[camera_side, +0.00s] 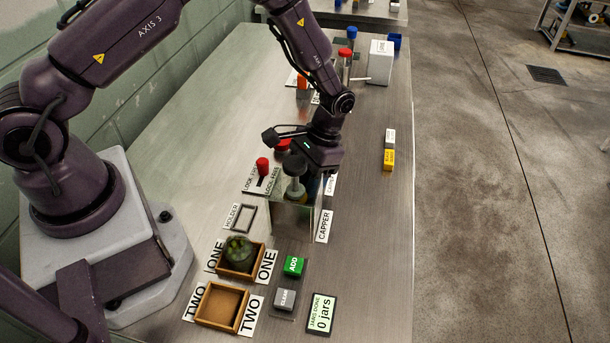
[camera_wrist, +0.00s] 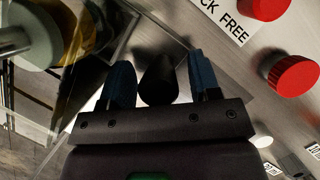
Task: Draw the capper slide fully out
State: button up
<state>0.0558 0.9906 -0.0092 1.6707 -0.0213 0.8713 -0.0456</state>
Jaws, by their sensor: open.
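The capper (camera_side: 292,222) is a shiny box behind the CAPPER label (camera_side: 324,226), with a grey-green plunger-like part (camera_side: 295,188) on top. My gripper (camera_side: 315,183) is low at the capper's far right side, partly hiding it. In the wrist view my gripper (camera_wrist: 160,68) is open, its two blue fingers apart. A dark rounded knob (camera_wrist: 158,82) stands between the fingers; I cannot tell whether they touch it or whether it belongs to the slide. A red knob (camera_side: 262,166) stands on the LOCK/FREE plate (camera_side: 264,180), left of the capper.
An empty holder frame (camera_side: 243,218), tray ONE (camera_side: 262,256) with a jar, and empty tray TWO (camera_side: 222,304) are nearer. Green ADD (camera_side: 293,266) and grey CLEAR (camera_side: 284,299) buttons are in front. The right table side is mostly clear.

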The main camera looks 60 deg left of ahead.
grip_shut()
jog(key=w+a, duration=0.8)
jog(key=shift+w+a, duration=0.1)
grip_release()
jog(key=v, duration=1.3)
jog(key=shift+f, duration=0.1)
